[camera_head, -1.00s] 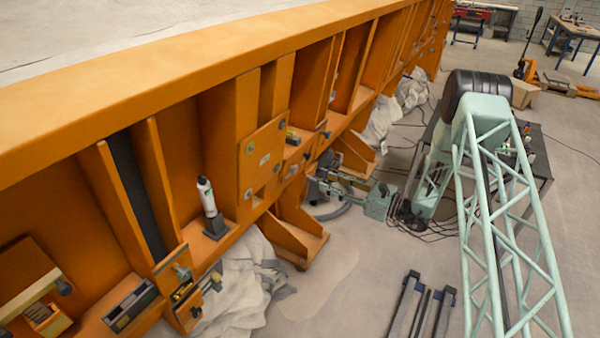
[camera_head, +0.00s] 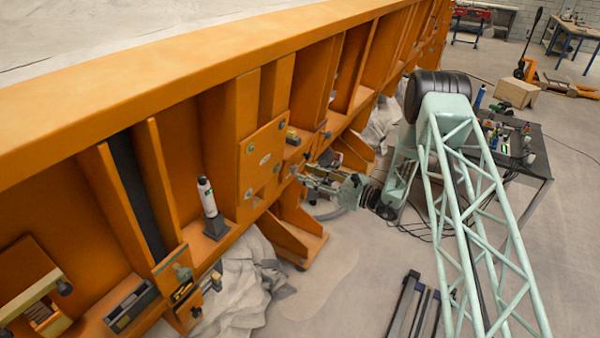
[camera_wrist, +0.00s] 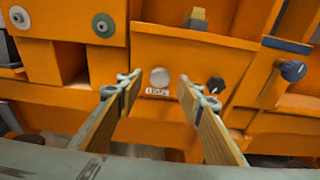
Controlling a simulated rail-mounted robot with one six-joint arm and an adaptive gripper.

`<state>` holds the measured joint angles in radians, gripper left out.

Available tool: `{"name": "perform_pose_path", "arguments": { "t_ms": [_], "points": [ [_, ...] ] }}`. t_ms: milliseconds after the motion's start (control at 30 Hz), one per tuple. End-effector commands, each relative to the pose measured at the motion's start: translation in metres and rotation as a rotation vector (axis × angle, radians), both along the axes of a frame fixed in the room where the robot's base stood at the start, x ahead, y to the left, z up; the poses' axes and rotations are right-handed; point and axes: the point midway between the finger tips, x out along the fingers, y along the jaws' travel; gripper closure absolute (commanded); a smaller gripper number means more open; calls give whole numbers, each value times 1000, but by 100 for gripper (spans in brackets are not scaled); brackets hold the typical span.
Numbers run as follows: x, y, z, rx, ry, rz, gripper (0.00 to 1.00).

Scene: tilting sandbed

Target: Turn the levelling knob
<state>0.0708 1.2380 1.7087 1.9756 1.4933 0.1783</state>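A round pale grey knob (camera_wrist: 159,77) is on an orange panel (camera_wrist: 183,52) of the sandbed frame in the wrist view, with a small white label (camera_wrist: 157,92) below it that I cannot read clearly. A black knob (camera_wrist: 215,85) with a pointer mark is to its right. My gripper (camera_wrist: 160,79) is open, its two fingers either side of the grey knob in the picture, with nothing between them. Whether the fingertips reach the knob's depth cannot be told. In the head view my gripper (camera_head: 300,174) is close to the orange frame and hides the panel.
A dark-handled lever (camera_wrist: 293,70) sticks out at the right of the wrist view. Two round fittings (camera_wrist: 104,25) are on a plate at upper left. In the head view a white bottle (camera_head: 207,197) stands on the frame ledge, and a tool table (camera_head: 520,150) is behind my arm.

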Motion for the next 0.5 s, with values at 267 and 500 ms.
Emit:
{"name": "perform_pose_path", "arguments": {
  "t_ms": [267, 500],
  "points": [
    [12, 24, 0, 0, 1, 0, 66],
    [16, 31, 0, 0, 0, 0, 66]
  ]
}}
